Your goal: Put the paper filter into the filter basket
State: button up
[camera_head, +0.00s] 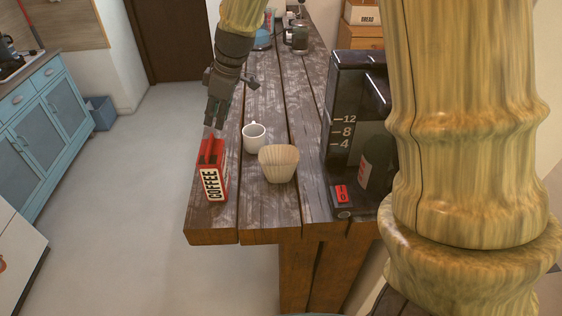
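The pale, ribbed paper filter (278,163) stands on the wooden table, right of and slightly in front of a white mug. The black coffee maker (349,112) with markings 12, 8 and 4 stands to its right, partly hidden behind my arm. I cannot make out the filter basket; it may be inside or hidden in the coffee maker. My gripper (215,114) points down just above and behind the red coffee box, to the left of the filter and apart from it. It holds nothing that I can see, and its finger gap is too small to judge.
The red coffee box (212,172) stands near the table's left edge. The white mug (254,136) is between my gripper and the filter. The table's (270,225) front edge is clear.

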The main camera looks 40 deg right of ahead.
jog(key=s+d+n+g, duration=0.1)
jog(key=s+d+g, duration=0.2)
jog(key=s+d, duration=0.35)
jog(key=n+g+h+p, duration=0.1)
jog(key=g, duration=0.1)
send_near(278, 149)
jog(key=shift+p+x, duration=2.4)
jog(key=shift+x, duration=2.75)
jog(key=shift+w+f, duration=0.2)
jog(key=shift+f, duration=0.05)
grip_shut()
